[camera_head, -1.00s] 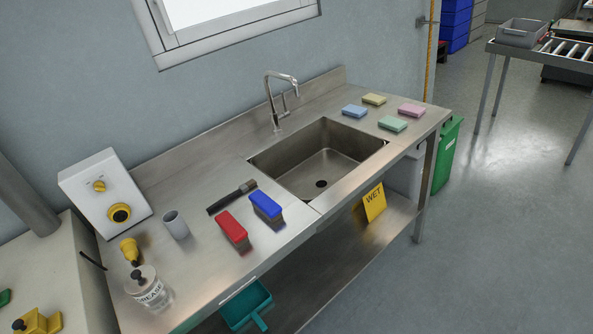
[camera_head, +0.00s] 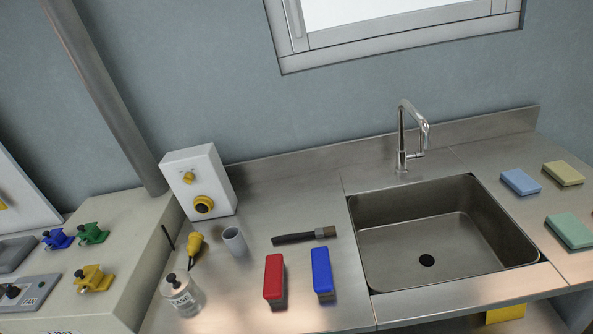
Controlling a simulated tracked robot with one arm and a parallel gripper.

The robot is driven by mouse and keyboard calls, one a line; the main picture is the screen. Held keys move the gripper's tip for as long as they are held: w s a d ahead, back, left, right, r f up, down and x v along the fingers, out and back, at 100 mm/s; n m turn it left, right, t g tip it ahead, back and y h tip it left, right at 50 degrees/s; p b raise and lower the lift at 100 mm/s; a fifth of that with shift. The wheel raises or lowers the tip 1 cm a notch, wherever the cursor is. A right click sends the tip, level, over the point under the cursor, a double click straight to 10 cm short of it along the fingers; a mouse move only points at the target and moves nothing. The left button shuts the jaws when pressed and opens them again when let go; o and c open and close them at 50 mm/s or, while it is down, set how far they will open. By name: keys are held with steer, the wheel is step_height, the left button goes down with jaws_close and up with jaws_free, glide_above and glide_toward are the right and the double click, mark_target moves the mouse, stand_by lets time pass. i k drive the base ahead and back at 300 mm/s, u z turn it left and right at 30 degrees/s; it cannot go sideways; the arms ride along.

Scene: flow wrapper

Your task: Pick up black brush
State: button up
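The black brush (camera_head: 304,236) lies flat on the steel counter, left of the sink. Its dark handle points left and its brownish bristle end points right. A red brush block (camera_head: 274,277) and a blue brush block (camera_head: 322,271) stand just in front of it. The grey cup (camera_head: 234,241) is to its left. My gripper is not visible in the head camera view.
The sink basin (camera_head: 440,240) with a tall tap (camera_head: 402,140) is right of the brush. A labelled bottle (camera_head: 180,294), a yellow plug (camera_head: 195,246) and a white control box (camera_head: 200,181) are at left. Sponges (camera_head: 521,182) lie right of the sink. The counter behind the brush is clear.

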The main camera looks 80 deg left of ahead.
mark_target(321, 232)
steer(key=u, duration=0.5)
steer(key=i, duration=0.85)
steer(key=u, duration=0.65)
steer(key=k, duration=0.7)
steer(key=u, duration=0.25)
steer(key=i, duration=0.75)
steer(key=z, duration=0.15)
